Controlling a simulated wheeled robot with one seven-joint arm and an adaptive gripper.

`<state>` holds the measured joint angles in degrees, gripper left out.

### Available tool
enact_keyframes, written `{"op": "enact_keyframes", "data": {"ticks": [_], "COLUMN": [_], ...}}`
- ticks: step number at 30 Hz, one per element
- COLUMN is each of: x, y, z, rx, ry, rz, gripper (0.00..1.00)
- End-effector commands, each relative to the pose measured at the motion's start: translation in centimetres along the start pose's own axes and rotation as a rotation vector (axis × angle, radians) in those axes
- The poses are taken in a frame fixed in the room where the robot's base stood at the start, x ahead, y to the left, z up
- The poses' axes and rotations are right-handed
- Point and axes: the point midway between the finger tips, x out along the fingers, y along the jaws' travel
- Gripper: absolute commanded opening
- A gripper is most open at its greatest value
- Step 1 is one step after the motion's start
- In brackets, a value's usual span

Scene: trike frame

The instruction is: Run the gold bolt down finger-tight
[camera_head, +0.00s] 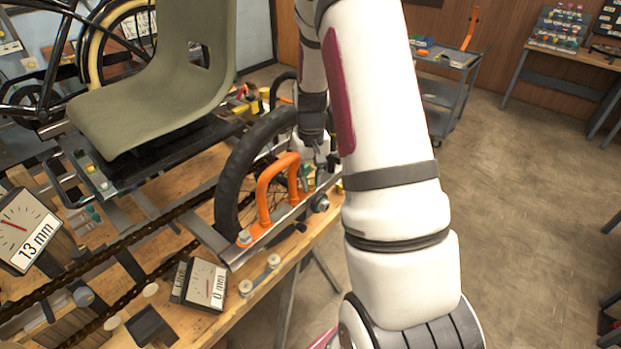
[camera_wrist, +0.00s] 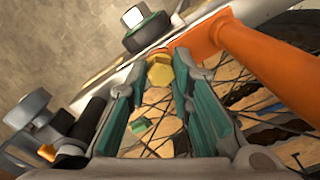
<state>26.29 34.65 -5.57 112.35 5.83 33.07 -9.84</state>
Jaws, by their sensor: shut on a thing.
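The gold bolt (camera_wrist: 160,73) shows its hex head in the wrist view, between the tips of my gripper (camera_wrist: 159,86), beside the foot of an orange tube (camera_wrist: 265,58). My gripper's teal-lined fingers are shut on the bolt head. The bolt's shank and thread are hidden. In the head view my gripper (camera_head: 321,163) reaches down at the frame's rail (camera_head: 285,222), just right of the orange tube, which shows there as an orange hoop (camera_head: 262,190). I cannot make out the gold bolt in that view.
A silver hex bolt on a dark green-rimmed collar (camera_wrist: 147,32) sits close beyond my fingertips. A spoked wheel (camera_head: 227,178) stands left of the orange hoop. A seat (camera_head: 160,95) and chains lie further left. The floor (camera_head: 530,200) at right is clear.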

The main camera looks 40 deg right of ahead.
Motion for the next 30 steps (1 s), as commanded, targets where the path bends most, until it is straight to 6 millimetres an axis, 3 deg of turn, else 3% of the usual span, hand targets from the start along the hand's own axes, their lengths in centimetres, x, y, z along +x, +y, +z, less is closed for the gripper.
{"op": "enact_keyframes", "data": {"ticks": [11,16,23,30], "x": [0.29,0.33,0.32,0.39], "y": [-0.23,-0.31,-0.31,-0.38], "z": [0.17,0.12,0.2,0.19], "rx": [0.097,0.223,0.233,0.38], "ry": [-0.008,-0.008,-0.009,-0.01], "rz": [-0.002,-0.001,-0.002,-0.002], "gripper": [0.05,0.05,0.05,0.05]}}
